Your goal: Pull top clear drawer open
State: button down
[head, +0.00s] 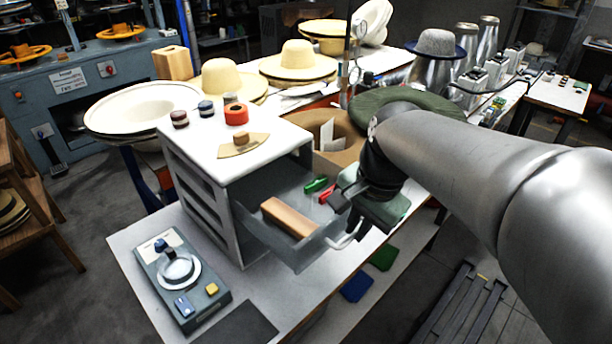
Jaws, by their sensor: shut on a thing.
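The top clear drawer (282,228) of the white cabinet (176,178) is pulled out toward the right. It is see-through and holds a wooden block (289,217), a green item (316,185) and a red item (327,194). My gripper (347,222) is at the drawer's front, shut on its handle (343,240). The fingertips are partly hidden by the gripper body and the drawer front.
A grey device with a round dial (182,280) stands on the table left of the drawer. Thread spools (236,114) and a wood-handled tool (243,146) sit on the cabinet. A cardboard box (330,145) and straw hats (298,64) stand behind.

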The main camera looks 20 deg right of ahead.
jog(key=c, duration=1.8)
grip_release()
jog(key=s+r+p, duration=0.1)
jog(key=r+p, duration=0.3)
jog(key=r, duration=0.1)
jog(key=s+d+r+p, duration=0.1)
jog(key=r+p, duration=0.4)
jog(key=r, duration=0.1)
jog(key=s+r+p, duration=0.1)
jog(key=r+p, duration=0.3)
jog(key=r, duration=0.2)
jog(key=shift+d+r, duration=0.1)
jog(key=shift+d, duration=0.05)
jog(key=s+a+f+n, duration=0.2)
jog(key=a+f+n, duration=0.9)
jog(key=f+n, duration=0.15)
jog(key=shift+n+h, duration=0.4)
jog(key=shift+n, duration=0.15)
jog(key=shift+w+a+r+p, duration=0.1)
jog(key=shift+a+r+p, duration=0.1)
jog(key=shift+r+p, duration=0.55)
jog(key=shift+a+r+p, duration=0.15)
jog(key=shift+r+p, duration=0.35)
jog(key=shift+r, duration=0.45)
jog(key=shift+w+a+r+p, duration=0.1)
jog(key=shift+a+r+p, duration=0.1)
jog(key=shift+r+p, duration=0.55)
